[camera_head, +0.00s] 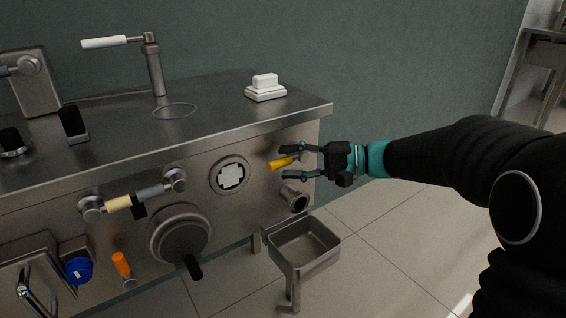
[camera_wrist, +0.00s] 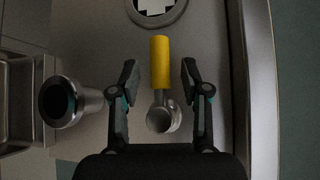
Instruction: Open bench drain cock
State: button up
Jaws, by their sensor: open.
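The drain cock is on the right part of the bench's front panel, with a yellow lever handle (camera_head: 281,163) pointing left in the head view. In the wrist view the yellow handle (camera_wrist: 160,62) extends upward from a round metal hub (camera_wrist: 160,118). My gripper (camera_head: 284,163) is open, its fingers above and below the handle in the head view. In the wrist view my gripper (camera_wrist: 159,80) has one finger on each side of the handle, with gaps on both sides. The handle appears untouched.
A metal outlet pipe (camera_head: 295,197) sticks out below the cock, and also shows in the wrist view (camera_wrist: 62,102). A steel basin (camera_head: 325,237) stands under it. A round port with a white cross (camera_head: 230,176) is left of the handle. The bench's right edge (camera_head: 318,140) is close.

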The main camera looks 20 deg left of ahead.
jog(key=shift+s+a+f, duration=0.1)
jog(key=shift+a+f, duration=0.05)
jog(key=shift+a, duration=0.9)
grip_shut()
